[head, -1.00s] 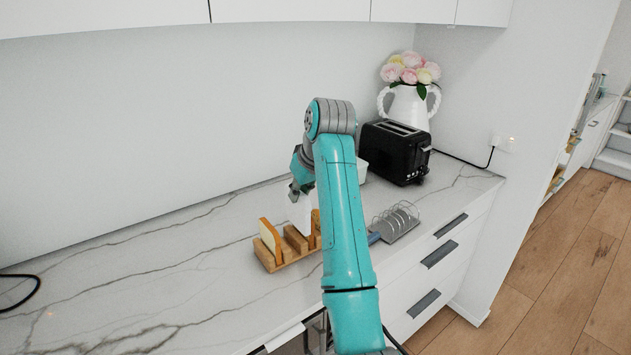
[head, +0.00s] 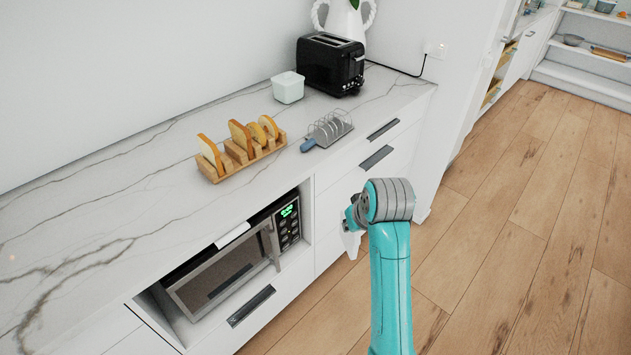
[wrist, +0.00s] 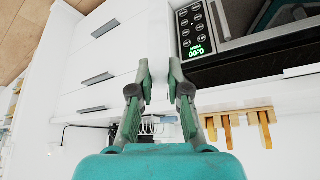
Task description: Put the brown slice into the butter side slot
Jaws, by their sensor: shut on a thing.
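My gripper (head: 352,226) hangs in front of the white drawers, over the floor and well to the right of the counter racks. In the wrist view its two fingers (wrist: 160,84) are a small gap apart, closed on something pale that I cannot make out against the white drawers. A wooden rack (head: 213,179) on the counter holds several upright slices (head: 209,152) with golden-brown crusts. No slice stands out as clearly browner. A silver wire toast rack (head: 331,128) with a blue end stands to its right, seemingly empty. A pale lidded tub (head: 288,88) stands behind it.
A black toaster (head: 331,64) and a white vase (head: 345,18) stand at the back right. A microwave (head: 228,272) sits in an open niche below the counter. The drawer handles (head: 376,158) stick out slightly. The left counter and the wooden floor are clear.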

